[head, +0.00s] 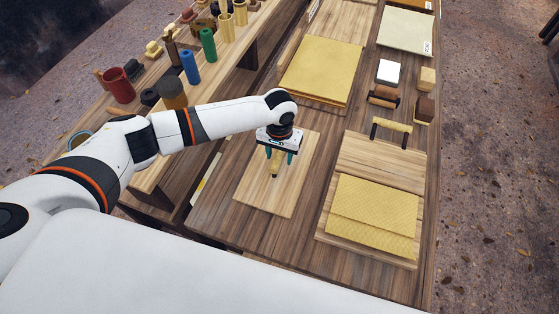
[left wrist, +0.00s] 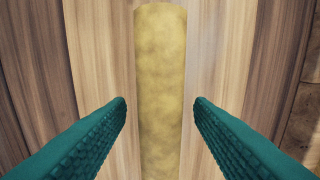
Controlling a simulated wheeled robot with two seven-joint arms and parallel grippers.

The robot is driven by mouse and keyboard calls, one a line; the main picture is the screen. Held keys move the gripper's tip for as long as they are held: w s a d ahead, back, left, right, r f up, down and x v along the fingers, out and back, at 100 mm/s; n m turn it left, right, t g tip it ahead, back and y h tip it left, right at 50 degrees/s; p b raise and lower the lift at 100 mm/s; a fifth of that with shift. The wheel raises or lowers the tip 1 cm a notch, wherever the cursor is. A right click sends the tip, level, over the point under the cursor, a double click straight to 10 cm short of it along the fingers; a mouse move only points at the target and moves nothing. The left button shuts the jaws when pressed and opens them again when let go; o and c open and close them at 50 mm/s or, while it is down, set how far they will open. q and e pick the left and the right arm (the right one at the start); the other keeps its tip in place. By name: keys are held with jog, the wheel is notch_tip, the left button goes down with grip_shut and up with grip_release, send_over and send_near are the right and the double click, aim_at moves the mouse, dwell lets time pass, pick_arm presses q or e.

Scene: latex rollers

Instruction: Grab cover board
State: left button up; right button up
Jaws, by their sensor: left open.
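My left gripper (head: 280,156) hangs over a pale wooden board (head: 290,196) in the middle of the table. Its green fingers are open. A yellow roll (head: 274,161) shows between and below the fingers. In the left wrist view the roll (left wrist: 160,85) lies lengthwise between the two open fingers (left wrist: 160,105), with a visible gap on each side. I cannot tell for sure which board is the cover board. Another wooden board (head: 380,160) lies to the right, with yellow textured sheets (head: 375,215) on it. My right gripper is not in view.
A stack of yellow sheets (head: 322,68) lies on a board farther back. A roller with a black handle frame (head: 391,128), small blocks and a white block (head: 388,71) stand at the right. A shelf at the left holds a red cup (head: 118,86) and several coloured cylinders.

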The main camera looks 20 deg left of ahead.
pick_arm(q)
jog(key=shift+c, duration=0.2)
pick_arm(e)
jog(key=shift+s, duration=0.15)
pick_arm(q)
grip_shut()
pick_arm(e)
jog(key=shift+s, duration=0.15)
pick_arm(q)
jog(key=shift+w+r, duration=0.1)
